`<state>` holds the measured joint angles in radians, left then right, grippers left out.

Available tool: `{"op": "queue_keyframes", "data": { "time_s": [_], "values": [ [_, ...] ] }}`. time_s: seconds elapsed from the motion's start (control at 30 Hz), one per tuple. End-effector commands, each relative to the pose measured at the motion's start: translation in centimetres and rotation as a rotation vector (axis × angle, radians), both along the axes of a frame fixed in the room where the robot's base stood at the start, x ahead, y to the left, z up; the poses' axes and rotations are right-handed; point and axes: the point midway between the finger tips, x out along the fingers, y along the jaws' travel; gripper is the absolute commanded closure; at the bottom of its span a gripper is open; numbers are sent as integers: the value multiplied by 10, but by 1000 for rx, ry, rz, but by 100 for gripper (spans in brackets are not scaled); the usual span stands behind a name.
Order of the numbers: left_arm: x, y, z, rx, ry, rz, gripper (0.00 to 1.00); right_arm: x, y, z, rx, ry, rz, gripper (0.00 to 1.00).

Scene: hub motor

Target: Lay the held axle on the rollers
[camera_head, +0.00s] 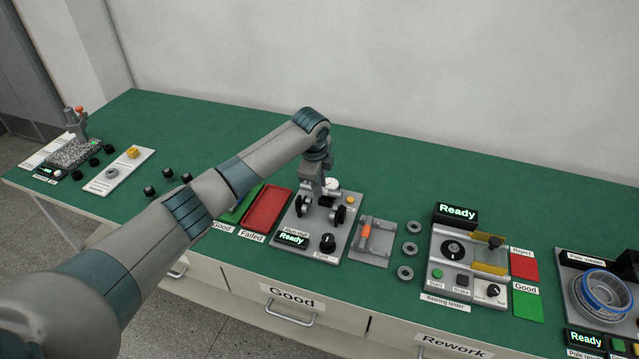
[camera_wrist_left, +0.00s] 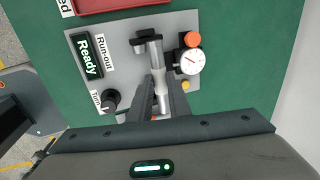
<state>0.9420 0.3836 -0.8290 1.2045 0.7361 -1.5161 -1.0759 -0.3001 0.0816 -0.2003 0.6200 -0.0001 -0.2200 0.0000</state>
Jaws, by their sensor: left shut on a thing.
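My left gripper (camera_head: 317,188) points down over the run-out tester (camera_head: 309,243) in the head view. In the left wrist view its two fingers (camera_wrist_left: 160,90) are shut on the axle (camera_wrist_left: 156,55), a grey stepped shaft lying lengthwise between them, its far end reaching over the tester's plate. The black rollers (camera_head: 340,214) stand on the tester in the head view. A dial gauge (camera_wrist_left: 189,61) stands beside the axle in the left wrist view. The gripper partly hides the axle and rollers, so I cannot tell whether they touch. My right gripper is not in view.
The red Failed tray (camera_head: 266,213) lies left of the tester. A grey plate with an orange-handled tool (camera_head: 365,236), several grey rings (camera_head: 411,249) and the bearing tester (camera_head: 466,260) lie to the right. The green bench behind is clear.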

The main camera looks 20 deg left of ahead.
Motion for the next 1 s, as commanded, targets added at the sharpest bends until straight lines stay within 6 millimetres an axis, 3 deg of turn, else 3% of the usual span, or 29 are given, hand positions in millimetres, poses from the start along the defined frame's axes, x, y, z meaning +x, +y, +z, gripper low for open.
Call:
{"op": "queue_keyframes", "data": {
  "time_s": [0.47, 0.83, 1.0],
  "values": [
    [1, -1, -3, 0, -3, 0, 100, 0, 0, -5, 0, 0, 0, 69],
    [0, -1, -27, 0, -3, 1, 100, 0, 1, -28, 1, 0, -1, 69],
    [0, -1, -37, 0, -2, 1, 100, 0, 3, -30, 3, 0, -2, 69]
  ]
}}
